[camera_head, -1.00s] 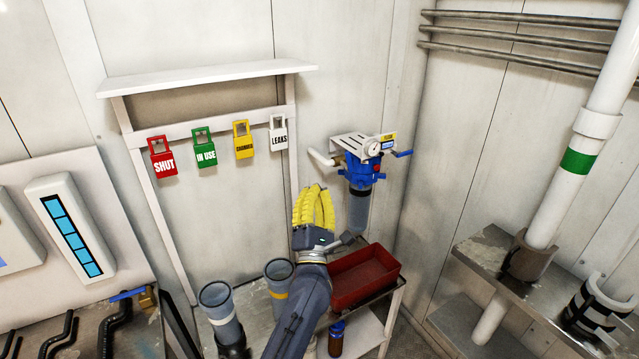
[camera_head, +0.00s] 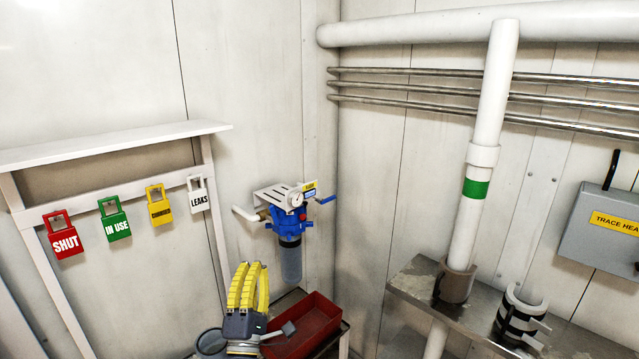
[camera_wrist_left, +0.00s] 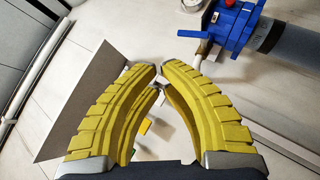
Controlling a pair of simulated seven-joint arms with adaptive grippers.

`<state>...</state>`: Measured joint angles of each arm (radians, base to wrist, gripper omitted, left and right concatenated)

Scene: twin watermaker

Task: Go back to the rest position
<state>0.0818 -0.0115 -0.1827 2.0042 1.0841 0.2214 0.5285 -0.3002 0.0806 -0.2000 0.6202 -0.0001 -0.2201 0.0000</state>
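My left gripper (camera_head: 250,266) has yellow ribbed fingers pointing up at the bottom of the head view. The blue filter unit shows at the top right there (camera_wrist_left: 232,22), apart from the fingers. My right gripper is not in view.
Padlock-shaped tags, including a red one (camera_head: 64,238), hang at left. A metal bench (camera_head: 415,283) with a white pipe (camera_head: 490,95) stands at right.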

